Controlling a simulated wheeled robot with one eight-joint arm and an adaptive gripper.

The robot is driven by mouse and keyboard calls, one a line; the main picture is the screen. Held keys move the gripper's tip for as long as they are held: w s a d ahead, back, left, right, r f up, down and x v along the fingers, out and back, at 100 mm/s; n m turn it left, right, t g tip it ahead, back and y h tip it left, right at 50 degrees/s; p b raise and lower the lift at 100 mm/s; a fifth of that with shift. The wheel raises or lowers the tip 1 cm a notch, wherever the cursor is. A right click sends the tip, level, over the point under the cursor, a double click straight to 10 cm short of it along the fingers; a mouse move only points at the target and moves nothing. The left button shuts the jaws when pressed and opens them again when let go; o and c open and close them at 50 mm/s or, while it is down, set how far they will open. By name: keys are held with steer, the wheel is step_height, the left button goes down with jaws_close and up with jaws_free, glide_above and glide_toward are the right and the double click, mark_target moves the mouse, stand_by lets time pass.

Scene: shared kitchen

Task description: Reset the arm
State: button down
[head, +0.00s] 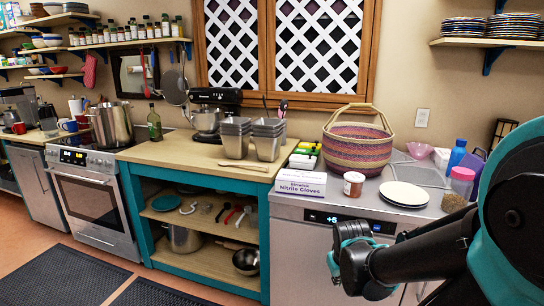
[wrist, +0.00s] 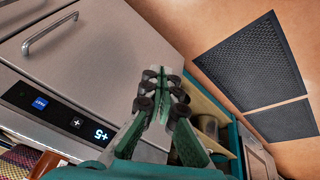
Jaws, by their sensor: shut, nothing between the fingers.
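My gripper (wrist: 154,78) shows in the wrist view with its green and black fingers together and nothing between them. It hangs in the air in front of a steel appliance (wrist: 80,50) with a lit display, apart from it as far as I can tell. In the head view my dark and teal arm reaches in from the right, in front of the same appliance (head: 302,250). The fingers cannot be made out clearly there.
On the steel counter are a woven basket (head: 357,145), a glove box (head: 300,183), a jar (head: 354,184) and white plates (head: 404,194). A teal-framed wooden island (head: 200,150) stands left of the appliance. Black mats (head: 68,273) lie on open floor.

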steer(key=m, duration=0.1)
steer(key=s, duration=0.1)
steer(key=s+m, duration=0.1)
steer(key=shift+s+a+f+m+y, duration=0.2)
steer(key=shift+a+f+m+y, duration=0.1)
steer(key=shift+a+y, duration=0.1)
steer(key=shift+d, duration=0.1)
stand_by(0.8)
